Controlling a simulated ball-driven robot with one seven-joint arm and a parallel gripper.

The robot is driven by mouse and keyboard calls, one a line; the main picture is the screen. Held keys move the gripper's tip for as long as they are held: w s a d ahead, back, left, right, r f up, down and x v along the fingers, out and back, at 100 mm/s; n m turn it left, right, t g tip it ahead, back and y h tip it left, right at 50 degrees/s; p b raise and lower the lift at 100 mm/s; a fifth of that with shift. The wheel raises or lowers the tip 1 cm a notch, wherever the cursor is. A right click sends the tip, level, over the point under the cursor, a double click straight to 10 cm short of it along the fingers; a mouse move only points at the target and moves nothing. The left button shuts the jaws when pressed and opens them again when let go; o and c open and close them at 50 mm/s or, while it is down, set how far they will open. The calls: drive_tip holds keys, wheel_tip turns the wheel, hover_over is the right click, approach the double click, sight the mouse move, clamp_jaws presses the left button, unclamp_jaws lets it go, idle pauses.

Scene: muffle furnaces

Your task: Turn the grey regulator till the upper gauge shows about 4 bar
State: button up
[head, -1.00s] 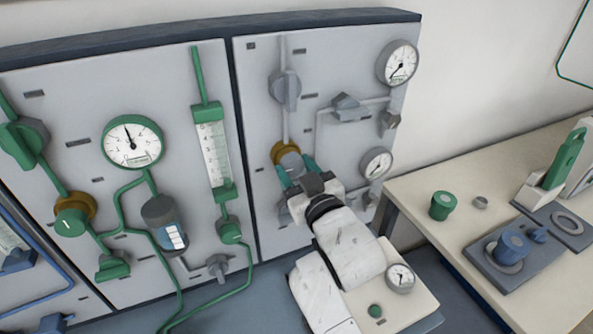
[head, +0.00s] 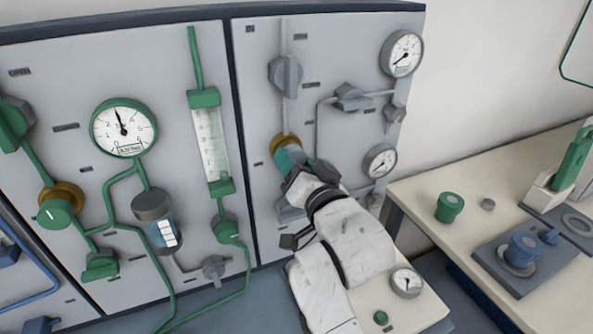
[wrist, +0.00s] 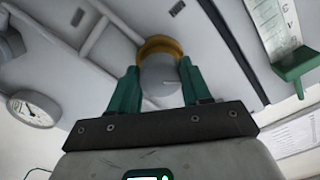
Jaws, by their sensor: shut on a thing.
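The grey regulator (wrist: 160,76) is a round knob with a pale index line and a brass-coloured collar (wrist: 160,45) behind it. In the head view the collar (head: 284,141) shows on the right-hand panel, while my gripper hides most of the knob. My gripper (wrist: 158,69) has green fingers, one on each side of the knob, shut on it. It also shows in the head view (head: 298,161), rolled over. The upper gauge (head: 402,53) is at the panel's top right; its needle points to the lower left. The exact reading is too small to tell.
A lower gauge (head: 380,161) sits right of my gripper. Grey valve handles (head: 285,74) and pipes stand out from the panel above. A green-piped panel (head: 75,95) with its own gauge is at left. The bench (head: 420,191) at right holds a green knob and blue parts.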

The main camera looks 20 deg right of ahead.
drive_tip(key=m+b, duration=0.5)
drive_tip(key=m, duration=0.7)
drive_tip(key=shift+m+b, duration=0.3)
idle(0.4)
drive_tip(key=o, duration=1.1)
drive_tip(key=shift+r, duration=0.15)
drive_tip(key=shift+c, duration=0.2)
drive_tip(key=s, duration=1)
drive_tip(key=shift+s+b, duration=0.35)
drive_tip(key=shift+s, duration=0.05)
